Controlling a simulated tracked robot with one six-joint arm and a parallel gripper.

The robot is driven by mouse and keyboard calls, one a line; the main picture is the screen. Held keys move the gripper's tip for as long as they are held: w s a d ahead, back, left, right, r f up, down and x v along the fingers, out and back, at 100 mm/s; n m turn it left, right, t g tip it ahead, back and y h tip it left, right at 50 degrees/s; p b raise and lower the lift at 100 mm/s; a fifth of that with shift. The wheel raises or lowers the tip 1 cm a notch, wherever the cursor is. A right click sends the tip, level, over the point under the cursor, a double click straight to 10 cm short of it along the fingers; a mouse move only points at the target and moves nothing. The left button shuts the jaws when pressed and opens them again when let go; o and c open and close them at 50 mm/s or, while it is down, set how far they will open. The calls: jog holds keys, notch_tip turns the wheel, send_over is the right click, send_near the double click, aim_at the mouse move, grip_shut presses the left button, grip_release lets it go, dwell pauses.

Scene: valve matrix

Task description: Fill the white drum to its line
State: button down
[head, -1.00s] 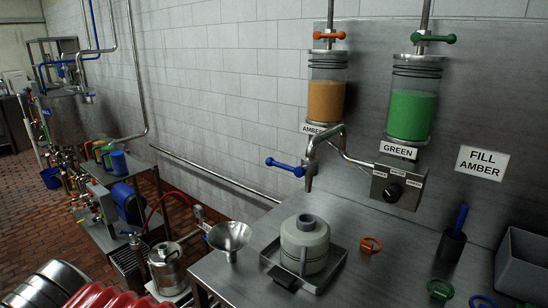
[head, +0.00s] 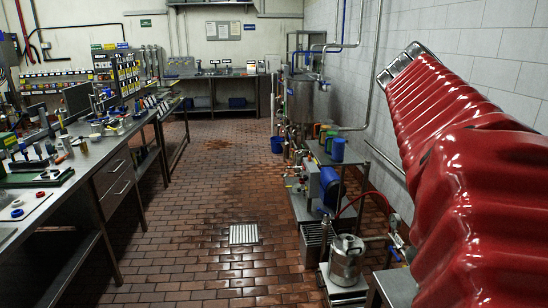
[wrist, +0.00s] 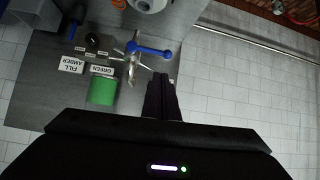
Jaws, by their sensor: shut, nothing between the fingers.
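In the wrist view, which shows the station upside down, the white drum (wrist: 147,5) is cut off by the top edge, so its line does not show. The tap's blue handle (wrist: 150,49) lies just beyond my gripper (wrist: 161,78), whose dark fingers are shut and empty. I cannot tell whether they touch the handle. The green vessel (wrist: 102,90) hangs beside the fingers, above its GREEN label (wrist: 103,70). The FILL AMBER sign (wrist: 71,64) and a black selector knob (wrist: 93,40) are nearby. The amber vessel does not show. The head view does not show the drum.
In the head view, my red-sleeved arm fills the right side. A cluttered workbench (head: 75,165) runs along the left. The brick floor between is open.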

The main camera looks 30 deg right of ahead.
jog(key=shift+s+d+r+m+g, duration=0.4)
jog(key=shift+s+d+r+m, duration=0.1)
jog(key=shift+s+d+r, duration=0.25)
jog(key=shift+a+f, duration=0.1)
jog(key=a+f+x, duration=0.1)
jog(key=f+x, duration=0.1)
jog(key=x, duration=1)
jog(key=shift+w+f, duration=0.15)
jog(key=shift+f, duration=0.2)
jog(key=shift+d, duration=0.1)
